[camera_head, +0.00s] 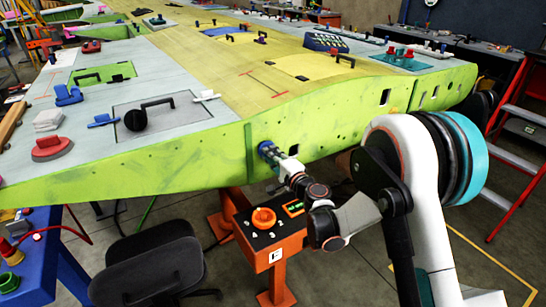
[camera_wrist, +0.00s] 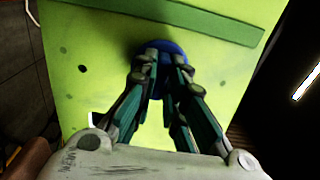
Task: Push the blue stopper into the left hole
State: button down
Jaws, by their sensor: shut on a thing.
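The blue stopper (camera_head: 264,147) is at the green front edge face of the wing (camera_head: 190,163), near the middle of the head view. In the wrist view the stopper (camera_wrist: 175,47) shows as a round blue disc against the green face, partly hidden by the fingers. My gripper (camera_head: 271,154) is shut on the stopper; its two fingers also show in the wrist view (camera_wrist: 163,62). The hole behind the stopper is hidden, and I cannot tell how deep the stopper sits.
An orange stand with a control box (camera_head: 265,222) is below my gripper. A dark chair (camera_head: 150,265) stands at lower left, beside a blue table (camera_head: 40,250). A red stepladder (camera_head: 515,130) is at right. Various tools lie on the wing top.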

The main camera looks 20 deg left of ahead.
jog(key=shift+w+a, duration=0.35)
jog(key=shift+a, duration=0.1)
jog(key=shift+w+a, duration=0.1)
jog(key=c, duration=1.6)
grip_release()
jog(key=shift+o, duration=0.2)
jog(key=v, duration=1.2)
